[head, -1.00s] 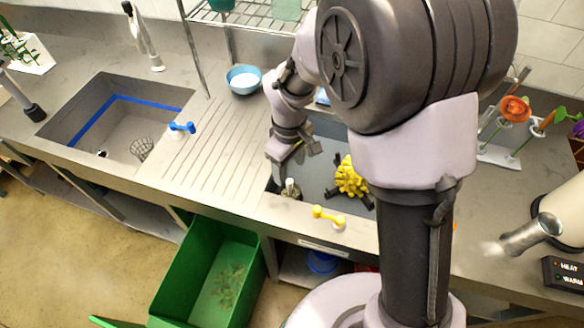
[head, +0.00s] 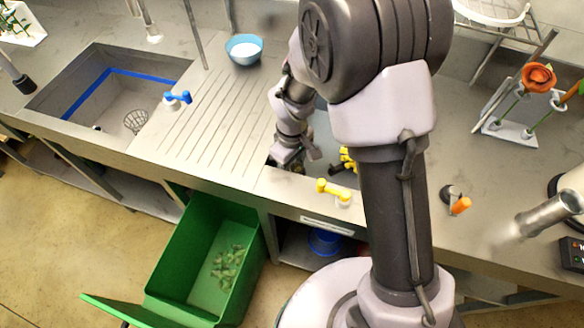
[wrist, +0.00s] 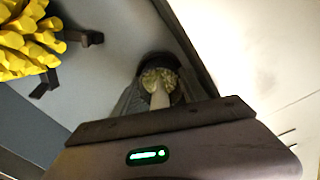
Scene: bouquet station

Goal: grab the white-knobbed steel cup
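The steel cup (wrist: 165,78) shows in the wrist view just beyond the edge of my gripper's housing. Its pale knob (wrist: 160,97) points toward the camera, and its shiny surface reflects yellow. Grey shapes that look like fingers flank it with the cup between them; contact cannot be made out. In the head view my gripper (head: 296,157) points down into the dark basin at the counter's front edge, its fingers apart. It hides the cup there.
A yellow knobbly object (wrist: 28,42) with dark prongs is close beside the cup. A yellow tap handle (head: 333,190) stands on the front edge. The basin's wall (wrist: 195,50) is close on the other side. A green bin (head: 190,235) is below, and a blue bowl (head: 244,49) stands behind.

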